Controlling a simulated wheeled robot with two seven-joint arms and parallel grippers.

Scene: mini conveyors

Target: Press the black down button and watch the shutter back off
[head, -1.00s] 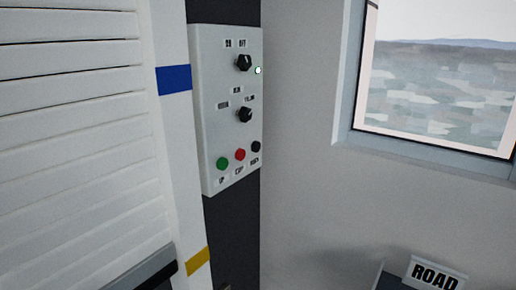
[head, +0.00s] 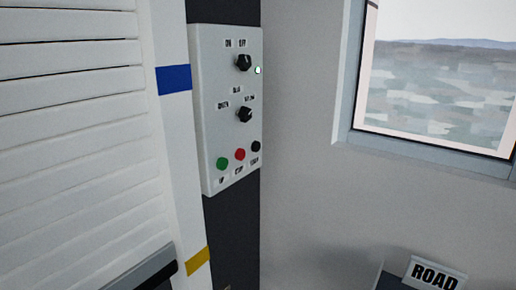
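The black down button (head: 255,146) is the rightmost of three buttons low on the white control panel (head: 209,118). Beside it are a red button (head: 239,154) and a green button (head: 222,163). Above them sit two black knobs, an upper one (head: 243,62) and a lower one (head: 244,115). A small pale green lamp (head: 258,70) is lit by the upper knob. The white slatted shutter (head: 75,150) fills the left side, with a dark bar (head: 145,268) along its bottom edge. Neither of my grippers shows in the head view.
The white shutter frame post bears a blue band (head: 174,78) and a yellow band (head: 197,261). A window (head: 440,95) is in the wall at upper right. A sign reading ROAD (head: 435,274) stands at bottom right. The space before the panel looks clear.

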